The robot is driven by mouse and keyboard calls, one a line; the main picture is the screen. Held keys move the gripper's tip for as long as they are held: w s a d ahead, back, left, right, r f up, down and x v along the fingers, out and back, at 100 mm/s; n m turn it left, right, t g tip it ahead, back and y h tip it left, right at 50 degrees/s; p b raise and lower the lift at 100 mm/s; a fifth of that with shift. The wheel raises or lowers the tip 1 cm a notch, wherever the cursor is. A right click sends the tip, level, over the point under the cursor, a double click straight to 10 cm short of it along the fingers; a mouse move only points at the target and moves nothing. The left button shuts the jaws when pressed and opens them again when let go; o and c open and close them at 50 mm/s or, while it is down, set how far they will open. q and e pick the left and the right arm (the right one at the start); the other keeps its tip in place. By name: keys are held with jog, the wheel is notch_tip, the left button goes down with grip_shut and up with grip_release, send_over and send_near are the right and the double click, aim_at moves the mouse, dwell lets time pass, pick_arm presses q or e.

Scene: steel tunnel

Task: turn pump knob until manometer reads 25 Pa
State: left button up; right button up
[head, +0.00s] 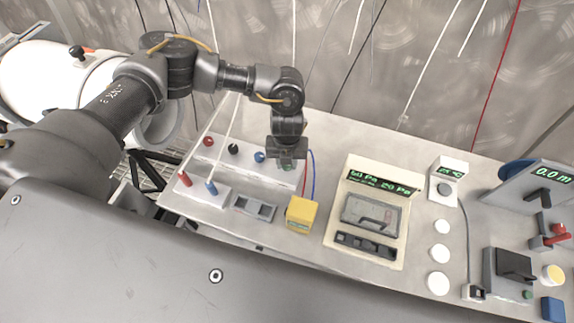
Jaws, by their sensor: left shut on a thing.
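My left gripper (288,158) points down over the right end of a pale panel (225,167) with a row of red, black and blue knobs or terminals. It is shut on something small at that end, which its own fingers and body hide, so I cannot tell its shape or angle. A beige instrument box (340,225) stands to the right, with a green display (382,181). The display shows two Pa values: the left looks like 50 or 60 Pa, the right like 20 Pa. My right gripper is not in view.
A yellow block (301,214) and a small grey holder (254,208) sit in front of the panel. Red and blue wires rise beside my gripper. Several white discs (438,283), a °C display (449,168) and a black-topped device (515,265) stand further right.

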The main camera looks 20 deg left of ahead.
pick_arm(q)
jog(key=shift+m+b, duration=0.75)
jog(key=shift+m, duration=0.25)
jog(key=o, duration=1)
jog(key=shift+c, duration=0.2)
jog(key=shift+r, duration=0.15)
notch_tip(320, 180, up, 10)
jog(key=b, duration=0.2)
jog(key=shift+r, duration=0.25)
